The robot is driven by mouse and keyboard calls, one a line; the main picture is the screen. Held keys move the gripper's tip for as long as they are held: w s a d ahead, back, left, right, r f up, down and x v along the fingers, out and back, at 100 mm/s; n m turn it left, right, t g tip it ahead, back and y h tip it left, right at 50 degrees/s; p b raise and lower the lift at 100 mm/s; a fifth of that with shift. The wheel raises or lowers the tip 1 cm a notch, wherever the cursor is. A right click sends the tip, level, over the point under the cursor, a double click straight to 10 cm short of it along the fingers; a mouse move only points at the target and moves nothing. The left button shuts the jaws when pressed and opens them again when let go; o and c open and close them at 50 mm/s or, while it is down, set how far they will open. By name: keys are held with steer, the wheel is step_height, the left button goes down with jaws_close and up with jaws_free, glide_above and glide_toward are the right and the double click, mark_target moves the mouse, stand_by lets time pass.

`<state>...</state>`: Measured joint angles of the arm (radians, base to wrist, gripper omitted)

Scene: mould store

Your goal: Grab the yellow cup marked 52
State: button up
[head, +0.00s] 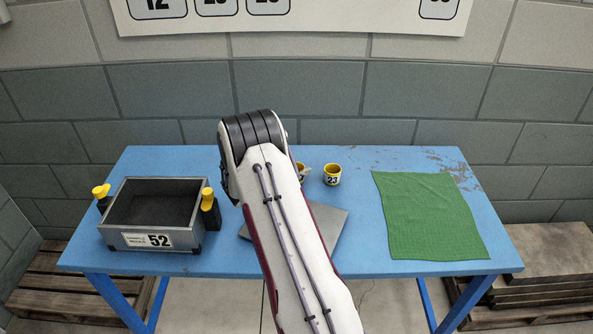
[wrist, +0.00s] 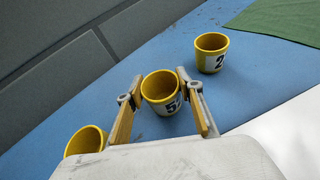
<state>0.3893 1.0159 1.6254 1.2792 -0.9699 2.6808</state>
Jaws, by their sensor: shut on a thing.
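In the wrist view, a yellow cup (wrist: 162,92) with a white label stands between my gripper's fingers (wrist: 161,103). Its label starts with a 5; the second digit is partly cut off by the finger. My gripper is shut on this cup, one finger on each side. A second yellow cup (wrist: 210,53), its label starting with 2, stands apart at upper right; the head view shows it as the cup marked 23 (head: 332,175). A third yellow cup (wrist: 86,141) is at lower left. In the head view my arm hides my gripper and most of the cups beside it.
A green cloth (head: 430,215) lies at right. A grey plate (head: 326,232) lies partly under my arm. The table between plate and cloth is clear.

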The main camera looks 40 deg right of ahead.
step_height(320, 180, up, 7)
steer(key=s+a, duration=1.4)
steer(key=shift+f, duration=0.1)
stand_by(0.4)
